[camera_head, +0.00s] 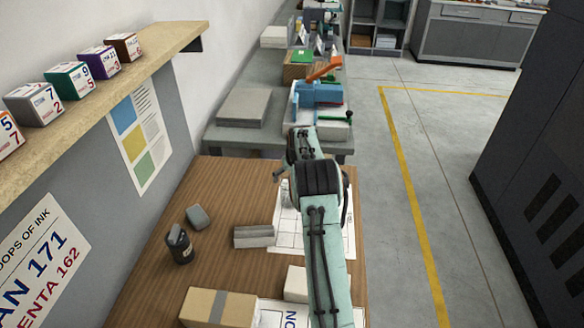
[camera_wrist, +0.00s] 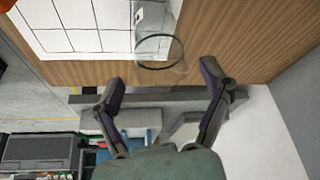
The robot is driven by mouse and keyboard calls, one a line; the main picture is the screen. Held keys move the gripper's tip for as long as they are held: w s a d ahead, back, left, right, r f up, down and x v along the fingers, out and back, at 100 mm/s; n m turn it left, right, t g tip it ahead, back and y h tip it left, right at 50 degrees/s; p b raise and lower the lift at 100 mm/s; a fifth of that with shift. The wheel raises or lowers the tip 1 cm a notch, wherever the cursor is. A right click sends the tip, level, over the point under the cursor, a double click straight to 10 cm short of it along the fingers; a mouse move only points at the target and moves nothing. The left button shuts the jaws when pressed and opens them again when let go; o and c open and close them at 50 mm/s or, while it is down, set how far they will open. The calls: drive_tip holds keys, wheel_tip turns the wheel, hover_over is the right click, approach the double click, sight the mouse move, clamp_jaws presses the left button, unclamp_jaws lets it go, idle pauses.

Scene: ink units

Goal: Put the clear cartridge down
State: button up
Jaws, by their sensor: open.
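The clear cartridge (camera_wrist: 158,48) is a see-through cylinder with a dark ring at its near end. In the wrist view it is at the edge of a white gridded sheet (camera_wrist: 85,38) on the wooden table, partly over bare wood. My gripper (camera_wrist: 161,74) is open. Its two fingers are spread wide, with the cartridge just beyond and between their tips; I see no finger touching it. The gridded sheet (camera_head: 289,231) shows there on both sides of the arm.
On the wooden table (camera_head: 222,268) are a dark jar (camera_head: 180,246), a grey lid-like piece (camera_head: 198,217), a grey block (camera_head: 254,236) and a taped cardboard box (camera_head: 217,309). A shelf (camera_head: 85,99) with several ink boxes overhangs the left. A grey bench (camera_head: 238,137) stands beyond.

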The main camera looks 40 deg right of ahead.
drive_tip(key=v, duration=1.1)
drive_tip(key=s+a+r+n+g+y, duration=0.1)
drive_tip(key=s+a+r, duration=0.1)
drive_tip(key=s+a, duration=0.35)
drive_tip(key=s+a+r+n, duration=0.1)
drive_tip(key=s+a+r, duration=0.15)
drive_tip(key=a, duration=0.55)
drive_tip(key=s+a+r+n+g+y, duration=0.1)
drive_tip(key=s+a+r, duration=0.2)
drive_tip(key=a, duration=0.4)
drive_tip(key=s+a+f+n+g, duration=0.1)
drive_tip(key=s+a, duration=0.5)
drive_tip(key=s, duration=0.5)
drive_tip(key=s+a+f+n+g, duration=0.1)
drive_tip(key=s+a, duration=0.4)
drive_tip(key=s, duration=0.6)
drive_tip(key=shift+a+f+n+y, duration=0.3)
drive_tip(key=shift+a+f, duration=0.1)
drive_tip(key=shift+f, duration=0.4)
